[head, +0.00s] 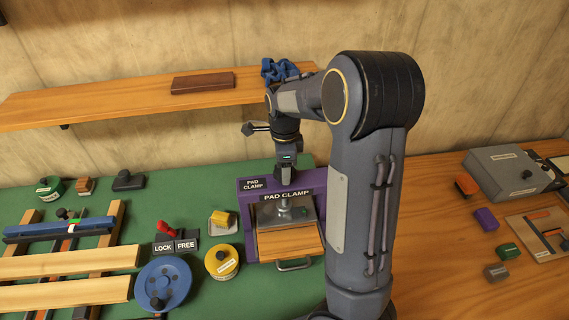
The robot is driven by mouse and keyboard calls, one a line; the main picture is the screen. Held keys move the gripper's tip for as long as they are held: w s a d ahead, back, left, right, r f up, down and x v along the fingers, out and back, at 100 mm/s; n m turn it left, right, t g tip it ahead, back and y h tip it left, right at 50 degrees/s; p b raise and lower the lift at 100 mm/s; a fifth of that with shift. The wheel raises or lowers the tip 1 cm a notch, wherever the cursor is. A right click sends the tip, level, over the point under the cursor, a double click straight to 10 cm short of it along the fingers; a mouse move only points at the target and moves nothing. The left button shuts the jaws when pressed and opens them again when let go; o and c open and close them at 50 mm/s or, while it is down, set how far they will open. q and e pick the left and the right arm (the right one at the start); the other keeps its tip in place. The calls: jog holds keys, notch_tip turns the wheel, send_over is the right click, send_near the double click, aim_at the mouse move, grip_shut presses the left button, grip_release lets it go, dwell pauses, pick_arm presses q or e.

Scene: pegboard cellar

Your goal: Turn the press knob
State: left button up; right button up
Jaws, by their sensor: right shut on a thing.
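The press is a purple frame (249,200) labelled PAD CLAMP, standing on the green mat. It has a grey metal plate and a light wooden block (286,242) under it, with a metal handle in front. My right gripper (287,178) points straight down at the top of the press frame and is shut on the press knob. The knob itself is mostly hidden by the fingers. My right arm covers the right side of the press. My left gripper is out of view.
A blue handwheel (175,272), a yellow round tin (221,261) and a red lever (165,230) by LOCK and FREE labels stand left of the press. Wooden slats (70,263) lie further left. A grey box (508,172) is on the right. A wooden shelf (120,105) runs behind.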

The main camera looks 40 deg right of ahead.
jog(key=shift+w+r+m, duration=0.1)
jog(key=shift+m, duration=0.9)
jog(key=o, duration=1)
notch_tip(320, 180, up, 8)
jog(key=shift+f+b, duration=0.15)
jog(key=shift+b, duration=0.2)
